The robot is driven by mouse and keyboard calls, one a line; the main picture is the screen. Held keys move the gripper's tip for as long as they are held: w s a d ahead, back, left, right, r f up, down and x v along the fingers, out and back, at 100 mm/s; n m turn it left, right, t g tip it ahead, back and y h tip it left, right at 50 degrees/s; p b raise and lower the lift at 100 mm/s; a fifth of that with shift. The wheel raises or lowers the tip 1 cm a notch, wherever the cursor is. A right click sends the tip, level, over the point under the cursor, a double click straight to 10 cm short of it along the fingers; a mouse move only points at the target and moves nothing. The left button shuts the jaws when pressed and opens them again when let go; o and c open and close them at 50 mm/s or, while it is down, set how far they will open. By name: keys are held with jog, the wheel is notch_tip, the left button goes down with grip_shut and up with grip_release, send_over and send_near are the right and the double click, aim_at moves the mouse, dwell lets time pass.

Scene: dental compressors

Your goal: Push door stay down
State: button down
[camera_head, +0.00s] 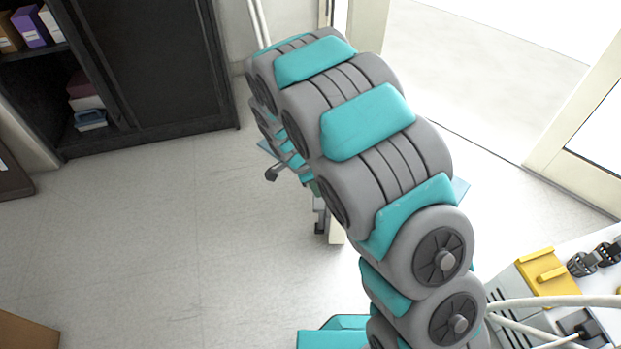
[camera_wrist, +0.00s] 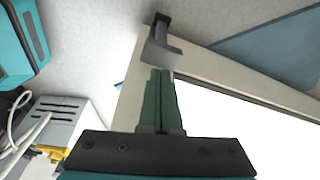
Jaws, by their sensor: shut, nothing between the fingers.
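In the wrist view my gripper (camera_wrist: 160,73) is shut, with its two green fingers together and nothing between them. A dark grey door stay (camera_wrist: 162,48) is just beyond the fingertips, at the corner of a cream-framed door (camera_wrist: 225,68). The fingertips overlap its near end in the picture; I cannot tell whether they touch. In the head view a dark grey part that looks like the stay (camera_head: 320,222) is low beside the cream door edge (camera_head: 337,236). My arm hides most of that door and my gripper there.
A black cabinet (camera_head: 165,70) stands at the back left. Another cream-framed door (camera_head: 585,120) is at the right. A grey machine (camera_wrist: 58,117) with a yellow part (camera_head: 548,272) and white hoses is at lower right in the head view. The floor (camera_head: 150,240) at left is clear.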

aim_at(316, 202)
jog(key=shift+a+f, duration=0.1)
jog(key=shift+f, duration=1.55)
notch_tip(316, 202, down, 4)
jog(key=shift+b, duration=1.25)
jog(key=shift+r, duration=0.1)
jog(key=shift+w+r, duration=0.1)
jog(key=shift+r, duration=0.3)
jog(key=d+p+v, duration=0.1)
jog(key=v, duration=1.2)
jog(key=shift+r, duration=0.3)
